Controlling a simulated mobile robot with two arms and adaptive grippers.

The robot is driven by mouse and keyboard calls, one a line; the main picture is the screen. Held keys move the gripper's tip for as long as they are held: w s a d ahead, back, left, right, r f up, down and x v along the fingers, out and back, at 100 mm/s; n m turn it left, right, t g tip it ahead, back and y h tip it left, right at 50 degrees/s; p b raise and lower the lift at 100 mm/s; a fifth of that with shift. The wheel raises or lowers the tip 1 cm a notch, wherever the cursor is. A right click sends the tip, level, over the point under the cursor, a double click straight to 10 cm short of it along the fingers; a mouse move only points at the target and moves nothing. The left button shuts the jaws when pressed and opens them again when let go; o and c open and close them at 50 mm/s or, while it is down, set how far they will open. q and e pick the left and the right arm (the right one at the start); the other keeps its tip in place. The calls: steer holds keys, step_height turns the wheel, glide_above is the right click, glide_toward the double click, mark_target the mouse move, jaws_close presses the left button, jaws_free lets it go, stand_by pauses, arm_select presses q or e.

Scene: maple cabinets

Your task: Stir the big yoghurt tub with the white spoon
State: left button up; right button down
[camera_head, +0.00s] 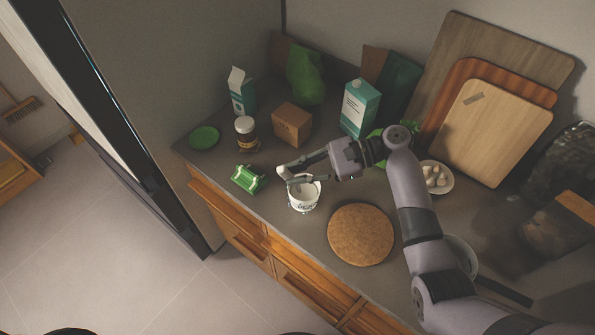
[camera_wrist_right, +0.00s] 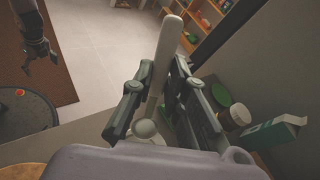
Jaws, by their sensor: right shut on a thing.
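The yoghurt tub (camera_head: 303,202) is white with dark lettering and stands upright near the counter's front edge. My right gripper (camera_head: 285,174) is directly over the tub's back rim in the head view and covers part of its opening. It is shut on the white spoon (camera_head: 282,171), whose pale end shows at the fingertips. In the right wrist view the spoon (camera_wrist_right: 162,62) lies lengthwise between the fingers, with a rounded end towards the camera. I cannot tell whether the spoon touches the tub. My left gripper (camera_wrist_right: 40,55) hangs away from the counter, its fingers apparently spread and empty.
A brown-labelled jar (camera_head: 246,133), a cardboard box (camera_head: 292,124) and a teal carton (camera_head: 359,108) stand behind. An egg bowl (camera_head: 437,178) is beside my right arm.

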stand_by(0.4)
steer(key=shift+r, duration=2.55)
steer(key=s+d+f+m+t+b, duration=0.2)
steer(key=d+f+m+t+b, duration=0.6)
steer(key=d, duration=0.5)
steer(key=s+d+m+t+h+b, duration=0.1)
steer(key=s+d+t+h+b, duration=0.1)
steer(key=s+d+b, duration=0.3)
steer(key=d+t+b, duration=0.1)
steer(key=d, duration=0.1)
steer(key=shift+d+f+h, duration=0.3)
steer(key=shift+f, duration=0.05)
